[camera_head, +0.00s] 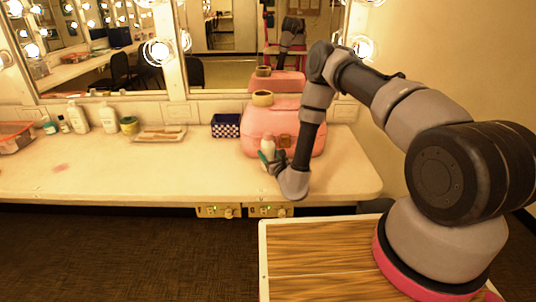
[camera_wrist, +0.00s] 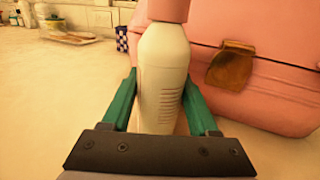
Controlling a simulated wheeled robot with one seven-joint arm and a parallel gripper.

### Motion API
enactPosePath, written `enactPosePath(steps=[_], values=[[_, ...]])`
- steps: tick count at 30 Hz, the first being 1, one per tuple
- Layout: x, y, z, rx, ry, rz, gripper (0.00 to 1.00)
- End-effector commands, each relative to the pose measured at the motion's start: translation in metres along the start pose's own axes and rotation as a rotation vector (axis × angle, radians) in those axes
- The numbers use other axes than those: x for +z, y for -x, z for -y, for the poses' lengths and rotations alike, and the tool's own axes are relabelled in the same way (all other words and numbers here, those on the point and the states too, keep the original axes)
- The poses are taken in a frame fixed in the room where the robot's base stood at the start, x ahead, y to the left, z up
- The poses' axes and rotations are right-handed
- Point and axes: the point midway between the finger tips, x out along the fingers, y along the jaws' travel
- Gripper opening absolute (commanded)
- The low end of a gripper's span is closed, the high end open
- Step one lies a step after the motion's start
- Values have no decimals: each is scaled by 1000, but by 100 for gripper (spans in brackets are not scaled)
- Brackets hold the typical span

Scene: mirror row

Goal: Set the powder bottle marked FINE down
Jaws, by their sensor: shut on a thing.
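A white bottle with a pink cap is the thing in my gripper; it shows in the head view (camera_head: 268,146) and large in the wrist view (camera_wrist: 163,75). No FINE marking can be read on the side I see. My gripper (camera_head: 268,158) is shut on the bottle, with a green finger on each side of it in the wrist view (camera_wrist: 160,100). The bottle is upright, just in front of the pink case (camera_head: 250,118), over the counter (camera_head: 200,178). Its base is hidden behind my gripper, so I cannot tell whether it touches the counter.
A yellow tape roll (camera_head: 262,98) lies on the pink case. A blue checkered box (camera_head: 226,126) stands left of the case, then a tray (camera_head: 160,134) and several bottles (camera_head: 77,117) along the mirror. The front middle of the counter is clear.

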Motion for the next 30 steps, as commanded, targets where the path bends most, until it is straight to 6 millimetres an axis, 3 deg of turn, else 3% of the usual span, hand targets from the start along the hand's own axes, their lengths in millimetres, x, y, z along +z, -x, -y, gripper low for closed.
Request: enactPosePath(steps=[10, 11, 12, 13, 24, 30], values=[[-3, 0, 0, -1, -1, 2, 0], [-3, 0, 0, -1, -1, 1, 68], [-3, 0, 0, -1, 0, 1, 83], [-3, 0, 0, -1, 0, 1, 90], [1, -1, 0, -1, 0, 2, 90], [-1, 29, 0, 0, -1, -3, 90]])
